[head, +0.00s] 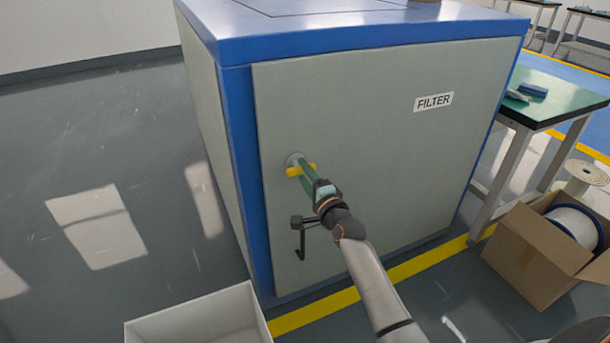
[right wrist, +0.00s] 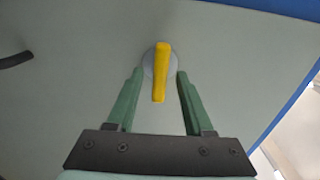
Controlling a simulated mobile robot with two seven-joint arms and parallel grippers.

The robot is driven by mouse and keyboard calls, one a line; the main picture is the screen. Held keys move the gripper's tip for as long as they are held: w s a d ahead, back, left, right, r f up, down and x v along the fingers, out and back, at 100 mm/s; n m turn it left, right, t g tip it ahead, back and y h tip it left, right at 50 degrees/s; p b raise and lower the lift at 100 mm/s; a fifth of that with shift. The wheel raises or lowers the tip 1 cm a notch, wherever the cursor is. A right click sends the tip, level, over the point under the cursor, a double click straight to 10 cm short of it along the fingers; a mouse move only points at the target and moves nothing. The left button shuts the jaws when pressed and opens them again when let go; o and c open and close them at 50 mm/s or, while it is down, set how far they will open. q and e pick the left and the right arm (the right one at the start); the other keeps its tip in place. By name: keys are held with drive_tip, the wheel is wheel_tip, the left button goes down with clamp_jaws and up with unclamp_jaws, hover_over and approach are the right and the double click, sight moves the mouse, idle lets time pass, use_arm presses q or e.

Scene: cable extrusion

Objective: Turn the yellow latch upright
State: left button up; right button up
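The yellow latch (head: 293,171) is a short bar on a round grey mount (head: 293,159), on the left part of the cabinet's front door. In the head view it lies about level, crosswise to the cabinet's height. My right gripper (head: 304,174) reaches the latch from the front right. In the right wrist view the latch (right wrist: 161,80) lies between the two green fingers of the open gripper (right wrist: 160,76), lengthwise along them. A gap shows on each side of it. My left gripper is not in view.
The grey and blue cabinet (head: 360,130) bears a FILTER label (head: 433,102). A black hooked handle (head: 302,232) sits below the latch. A white bin (head: 200,316) stands at the front, a cardboard box (head: 530,246) and a green-topped table (head: 560,97) at the right.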

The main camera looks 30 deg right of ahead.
clamp_jaws()
idle(0.5)
